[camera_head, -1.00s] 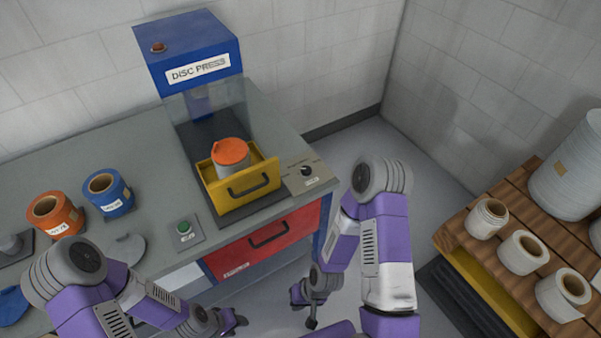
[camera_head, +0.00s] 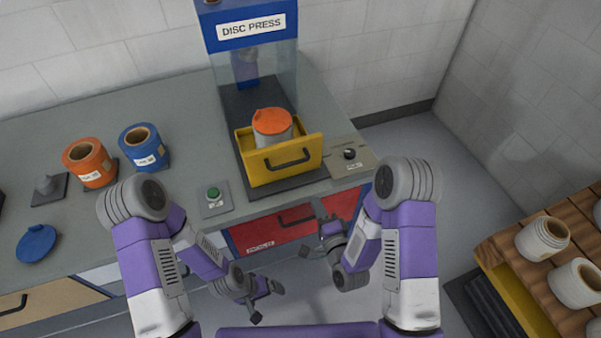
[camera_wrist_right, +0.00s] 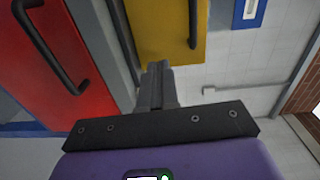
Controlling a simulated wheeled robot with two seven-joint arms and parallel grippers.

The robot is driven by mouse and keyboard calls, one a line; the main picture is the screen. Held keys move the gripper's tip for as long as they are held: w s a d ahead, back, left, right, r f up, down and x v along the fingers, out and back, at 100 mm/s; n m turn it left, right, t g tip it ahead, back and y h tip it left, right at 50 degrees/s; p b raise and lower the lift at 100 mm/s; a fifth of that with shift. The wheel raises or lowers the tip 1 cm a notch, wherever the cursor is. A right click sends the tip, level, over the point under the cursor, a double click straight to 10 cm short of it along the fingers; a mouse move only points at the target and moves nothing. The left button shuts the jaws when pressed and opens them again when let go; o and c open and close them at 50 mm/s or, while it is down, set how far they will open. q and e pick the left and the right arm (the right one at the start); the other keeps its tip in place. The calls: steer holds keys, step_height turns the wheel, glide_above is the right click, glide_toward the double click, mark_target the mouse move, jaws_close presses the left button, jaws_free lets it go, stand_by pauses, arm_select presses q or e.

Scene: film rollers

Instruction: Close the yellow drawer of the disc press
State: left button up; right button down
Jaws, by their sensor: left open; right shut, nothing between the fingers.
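The yellow drawer (camera_head: 258,176) of the disc press (camera_head: 250,55) stands pulled out at the counter's front edge. Its front carries a black handle (camera_head: 287,161). A pale cylinder with an orange top (camera_head: 272,124) sits inside it. My right gripper (camera_head: 308,252) is shut and empty, low in front of the red drawer and below the yellow one. In the right wrist view its closed fingers (camera_wrist_right: 157,72) point toward the yellow front (camera_wrist_right: 160,30), with no clear contact. My left gripper (camera_head: 267,302) is open and empty, lower and further left.
A red drawer (camera_head: 262,232) with a black handle lies below the press. A green button box (camera_head: 214,200) and a knob panel (camera_head: 350,162) flank the yellow drawer. Orange (camera_head: 90,162) and blue (camera_head: 144,147) rolls stand left. A wooden rack (camera_head: 508,246) stands right.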

steer(key=x, duration=0.9)
steer(key=r+x, duration=0.1)
steer(key=x, duration=0.4)
